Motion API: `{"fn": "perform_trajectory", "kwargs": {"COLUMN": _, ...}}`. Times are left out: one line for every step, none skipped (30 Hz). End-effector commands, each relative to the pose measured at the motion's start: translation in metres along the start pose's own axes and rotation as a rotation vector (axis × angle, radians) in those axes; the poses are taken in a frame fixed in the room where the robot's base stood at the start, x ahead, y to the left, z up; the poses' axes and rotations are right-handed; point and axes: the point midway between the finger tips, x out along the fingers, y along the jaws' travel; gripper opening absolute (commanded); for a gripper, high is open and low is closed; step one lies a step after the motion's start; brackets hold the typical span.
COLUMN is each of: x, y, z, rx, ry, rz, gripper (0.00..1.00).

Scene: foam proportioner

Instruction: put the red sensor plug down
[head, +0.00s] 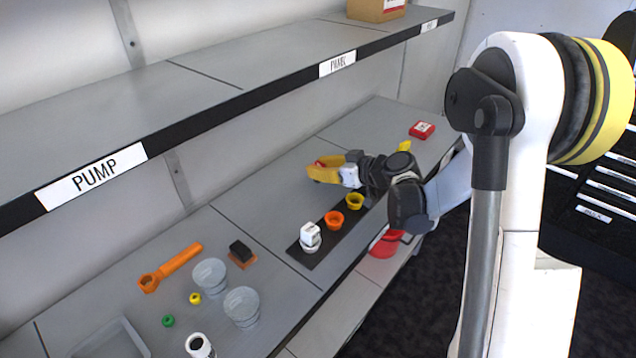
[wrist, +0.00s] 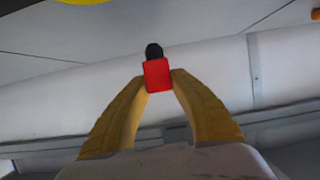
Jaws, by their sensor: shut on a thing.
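The red sensor plug (wrist: 157,74) is a red block with a black end. It is held between the tips of my gripper's two yellow fingers (wrist: 159,84) in the wrist view, black end pointing up in that picture. In the head view my gripper (head: 318,169) points left over the grey worktop, with a bit of red showing at its fingers. It appears raised above the surface; the exact height is hard to tell. Most of the plug is hidden in the head view.
A dark strip (head: 312,259) holds white, orange (head: 334,220) and yellow cups (head: 355,201); a white piece (head: 310,234) stands in the white one. A PUMP-labelled shelf (head: 200,98) overhangs behind.

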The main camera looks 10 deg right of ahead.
Motion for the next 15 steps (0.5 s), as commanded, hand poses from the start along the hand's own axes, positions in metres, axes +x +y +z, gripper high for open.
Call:
{"fn": "perform_trajectory", "kwargs": {"x": 0.002, "y": 0.0, "z": 0.004, "rx": 0.0, "ry": 0.0, "rz": 0.0, "gripper": 0.0}}
{"fn": "perform_trajectory", "kwargs": {"x": 0.004, "y": 0.0, "z": 0.008, "rx": 0.0, "ry": 0.0, "rz": 0.001, "gripper": 0.0}}
{"fn": "perform_trajectory", "kwargs": {"x": 0.006, "y": 0.0, "z": 0.014, "rx": 0.0, "ry": 0.0, "rz": 0.001, "gripper": 0.0}}
{"fn": "perform_trajectory", "kwargs": {"x": 0.008, "y": 0.0, "z": 0.019, "rx": 0.0, "ry": 0.0, "rz": 0.001, "gripper": 0.0}}
{"fn": "perform_trajectory", "kwargs": {"x": 0.01, "y": 0.0, "z": 0.024, "rx": 0.0, "ry": 0.0, "rz": 0.001, "gripper": 0.0}}
{"fn": "perform_trajectory", "kwargs": {"x": 0.013, "y": 0.0, "z": 0.03, "rx": 0.0, "ry": 0.0, "rz": 0.001, "gripper": 0.0}}
{"fn": "perform_trajectory", "kwargs": {"x": 0.014, "y": 0.001, "z": 0.034, "rx": 0.0, "ry": 0.0, "rz": 0.001, "gripper": 0.0}}
{"fn": "perform_trajectory", "kwargs": {"x": 0.015, "y": 0.001, "z": 0.037, "rx": 0.0, "ry": 0.0, "rz": 0.001, "gripper": 0.0}}
{"fn": "perform_trajectory", "kwargs": {"x": 0.016, "y": 0.001, "z": 0.038, "rx": 0.0, "ry": 0.0, "rz": 0.001, "gripper": 0.0}}
{"fn": "perform_trajectory", "kwargs": {"x": 0.016, "y": 0.001, "z": 0.038, "rx": 0.0, "ry": 0.0, "rz": 0.001, "gripper": 0.0}}
{"fn": "perform_trajectory", "kwargs": {"x": 0.015, "y": 0.001, "z": 0.037, "rx": 0.0, "ry": 0.0, "rz": 0.001, "gripper": 0.0}}
{"fn": "perform_trajectory", "kwargs": {"x": 0.015, "y": 0.001, "z": 0.036, "rx": 0.0, "ry": 0.0, "rz": 0.001, "gripper": 0.0}}
{"fn": "perform_trajectory", "kwargs": {"x": 0.015, "y": 0.001, "z": 0.036, "rx": 0.0, "ry": 0.0, "rz": 0.001, "gripper": 0.0}}
{"fn": "perform_trajectory", "kwargs": {"x": 0.015, "y": 0.001, "z": 0.036, "rx": 0.0, "ry": 0.0, "rz": 0.001, "gripper": 0.0}}
{"fn": "perform_trajectory", "kwargs": {"x": 0.015, "y": 0.001, "z": 0.036, "rx": 0.0, "ry": 0.0, "rz": 0.001, "gripper": 0.0}}
